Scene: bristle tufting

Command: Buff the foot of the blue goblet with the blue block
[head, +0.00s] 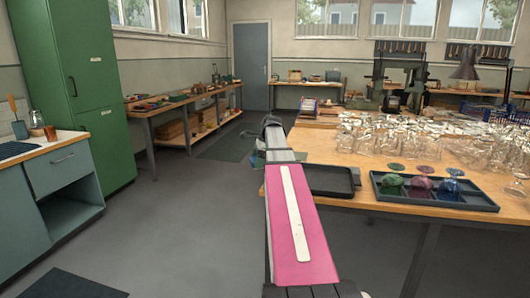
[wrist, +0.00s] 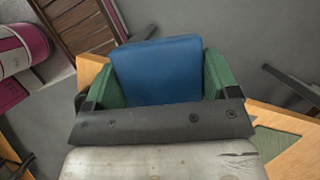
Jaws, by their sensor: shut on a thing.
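My gripper (wrist: 160,72) is shut on the blue block (wrist: 156,66), which sits between two green fingers in the wrist view. In the head view my arm reaches forward along the left side of the workbench, and the block cannot be made out there. The blue goblet (head: 450,188) stands upside down at the right end of a dark tray. Its round foot (head: 454,172) faces up. My gripper is well apart from it, to the left.
The dark divided tray (head: 440,203) also holds a green goblet (head: 392,186) and a pink goblet (head: 421,187), both upside down. An empty black tray (head: 330,181) lies to its left. Many clear glasses (head: 400,140) crowd the workbench (head: 310,146) behind. Open floor lies left.

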